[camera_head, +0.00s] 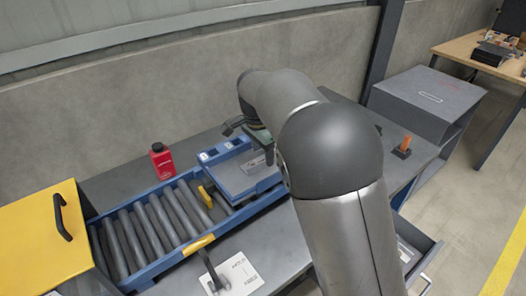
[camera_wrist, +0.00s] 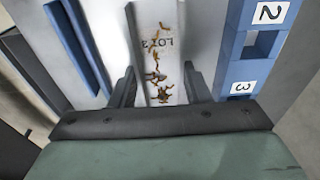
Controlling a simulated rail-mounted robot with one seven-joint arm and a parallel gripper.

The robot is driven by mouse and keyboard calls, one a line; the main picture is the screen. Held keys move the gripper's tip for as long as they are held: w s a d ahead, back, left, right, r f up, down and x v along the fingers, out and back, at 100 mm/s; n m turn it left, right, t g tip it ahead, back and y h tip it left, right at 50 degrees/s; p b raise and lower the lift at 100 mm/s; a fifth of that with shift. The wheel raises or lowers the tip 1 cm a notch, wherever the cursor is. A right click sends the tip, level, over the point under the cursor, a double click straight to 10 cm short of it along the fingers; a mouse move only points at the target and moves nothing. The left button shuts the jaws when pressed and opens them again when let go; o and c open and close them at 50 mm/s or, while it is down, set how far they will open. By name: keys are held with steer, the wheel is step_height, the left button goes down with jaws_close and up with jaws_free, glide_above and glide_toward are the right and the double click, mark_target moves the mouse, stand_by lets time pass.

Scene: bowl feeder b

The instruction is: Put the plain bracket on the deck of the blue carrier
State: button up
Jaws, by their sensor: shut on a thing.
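The blue carrier (camera_head: 232,178) sits at the right end of the roller conveyor. In the wrist view its blue frame with number labels (camera_wrist: 248,45) shows at the right. My gripper (camera_wrist: 161,78) is shut on a pale grey bracket (camera_wrist: 160,20) marked with "LOT" lettering and brown stains. In the head view the bracket (camera_head: 257,163) shows as a small grey plate over the carrier's deck, below my gripper. I cannot tell whether it touches the deck. My arm hides the right part of the carrier and the fingertips in the head view.
A red bottle (camera_head: 162,161) stands behind the roller conveyor (camera_head: 150,225). A yellow box with a black handle (camera_head: 42,232) is at the left. A white sheet (camera_head: 236,275) lies in front. A grey cabinet (camera_head: 428,98) and an orange-topped item (camera_head: 404,146) are at the right.

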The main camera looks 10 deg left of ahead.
steer(key=shift+f, duration=0.1)
steer(key=o, duration=1)
steer(key=shift+o, duration=0.2)
